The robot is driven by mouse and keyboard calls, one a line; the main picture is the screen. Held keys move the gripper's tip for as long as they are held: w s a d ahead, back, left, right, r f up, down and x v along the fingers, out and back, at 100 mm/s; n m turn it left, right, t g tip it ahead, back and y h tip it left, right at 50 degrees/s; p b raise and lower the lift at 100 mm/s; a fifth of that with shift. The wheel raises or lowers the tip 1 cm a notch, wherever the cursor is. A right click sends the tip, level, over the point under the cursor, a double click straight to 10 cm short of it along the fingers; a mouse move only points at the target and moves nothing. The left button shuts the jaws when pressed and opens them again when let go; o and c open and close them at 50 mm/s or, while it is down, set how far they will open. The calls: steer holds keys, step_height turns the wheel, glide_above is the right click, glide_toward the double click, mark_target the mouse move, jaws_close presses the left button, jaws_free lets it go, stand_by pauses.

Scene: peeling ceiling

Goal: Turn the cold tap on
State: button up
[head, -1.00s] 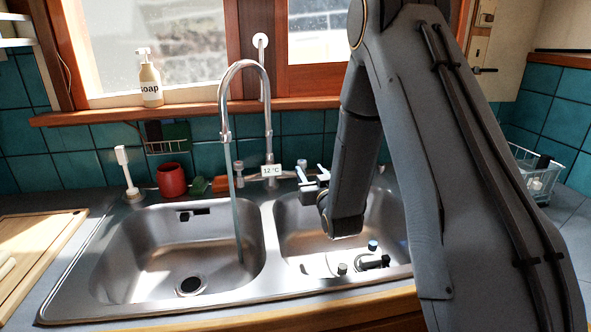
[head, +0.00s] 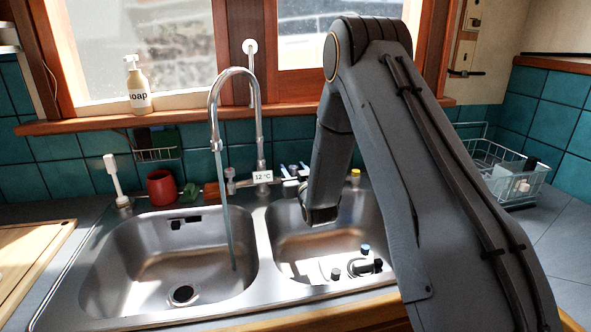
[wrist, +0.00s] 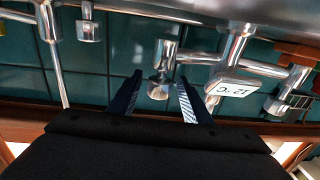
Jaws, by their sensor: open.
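The chrome mixer tap (head: 258,130) stands behind the sink divider, with its arched spout over the left basin. A thin bluish stream of water (head: 228,215) runs from the spout into that basin. A white tag reading 12 °C (head: 262,177) sits on the tap body and also shows in the wrist view (wrist: 232,88). The left handle (head: 230,181) is clear of me and shows in the wrist view (wrist: 278,104). My gripper (head: 291,174) is at the right handle. In the wrist view, my open fingers (wrist: 158,98) are either side of that handle (wrist: 158,78); contact is unclear. No hot or cold marking is legible.
The left basin (head: 150,265) is empty apart from the water. Dark-topped items (head: 365,265) lie in the right basin. A red cup (head: 161,187) and white brush (head: 115,180) stand behind the left basin. A wire rack (head: 505,170) stands at right. A soap bottle (head: 138,88) is on the sill.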

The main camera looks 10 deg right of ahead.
steer(key=c, duration=1)
steer(key=shift+d, duration=0.25)
steer(key=shift+c, duration=0.2)
steer(key=shift+a, duration=0.15)
steer(key=shift+a+f+m+h+b, duration=0.1)
steer(key=shift+m+h+b, duration=0.35)
steer(key=shift+h, duration=0.35)
steer(key=m+h+b, duration=0.2)
steer(key=h, duration=0.2)
steer(key=shift+m+g, duration=0.3)
steer(key=shift+m, duration=0.05)
steer(key=shift+m+g+h+b, duration=1.1)
steer(key=shift+m+h, duration=0.8)
steer(key=shift+h, duration=1.1)
